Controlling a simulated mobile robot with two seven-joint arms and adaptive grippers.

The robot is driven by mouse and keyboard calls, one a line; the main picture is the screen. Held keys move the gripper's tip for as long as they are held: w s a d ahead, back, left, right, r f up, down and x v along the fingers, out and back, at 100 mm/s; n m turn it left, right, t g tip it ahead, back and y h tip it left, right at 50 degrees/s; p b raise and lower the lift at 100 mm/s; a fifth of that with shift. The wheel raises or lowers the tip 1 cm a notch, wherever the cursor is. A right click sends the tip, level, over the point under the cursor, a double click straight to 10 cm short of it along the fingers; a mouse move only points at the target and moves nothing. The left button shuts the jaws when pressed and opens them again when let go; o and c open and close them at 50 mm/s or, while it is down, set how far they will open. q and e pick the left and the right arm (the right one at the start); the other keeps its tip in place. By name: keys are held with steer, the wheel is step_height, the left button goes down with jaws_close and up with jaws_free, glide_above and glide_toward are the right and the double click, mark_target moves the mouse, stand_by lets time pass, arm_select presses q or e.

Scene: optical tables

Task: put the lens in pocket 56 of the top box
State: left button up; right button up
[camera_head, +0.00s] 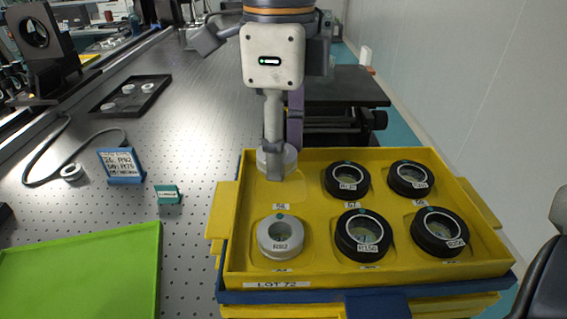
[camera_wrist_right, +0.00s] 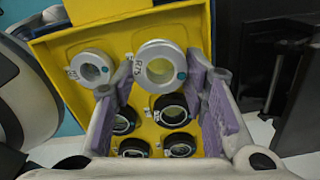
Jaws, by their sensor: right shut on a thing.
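My right gripper (camera_head: 278,147) comes down over the back-left pocket of the yellow top box (camera_head: 228,262). It is shut on a silver-ringed lens (camera_head: 263,158), which its finger partly hides. In the right wrist view the held lens (camera_wrist_right: 160,48) is between the purple finger pads and looks larger than the other silver lens. It appears to be above the pocket floor; the exact gap is unclear. Pocket 56 (camera_head: 289,191), with its label at the front edge, shows bare yellow floor below the lens. My left gripper is not in view.
A silver lens (camera_head: 280,237) marked R82 sits in the front-left pocket. Black-ringed lenses (camera_head: 347,180) fill the other pockets. A green tray (camera_head: 85,275), a blue sign (camera_head: 122,165) and a small teal block (camera_head: 168,194) are left. A black tray (camera_head: 130,95) stands farther back.

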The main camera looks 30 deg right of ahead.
steer(key=shift+d+f, duration=0.15)
steer(key=shift+f, duration=0.75)
steer(key=shift+d+f, duration=0.1)
steer(key=shift+f, duration=0.8)
steer(key=shift+f, duration=0.1)
steer(key=o, duration=0.9)
step_height(320, 180, up, 12)
steer(key=shift+r, duration=0.15)
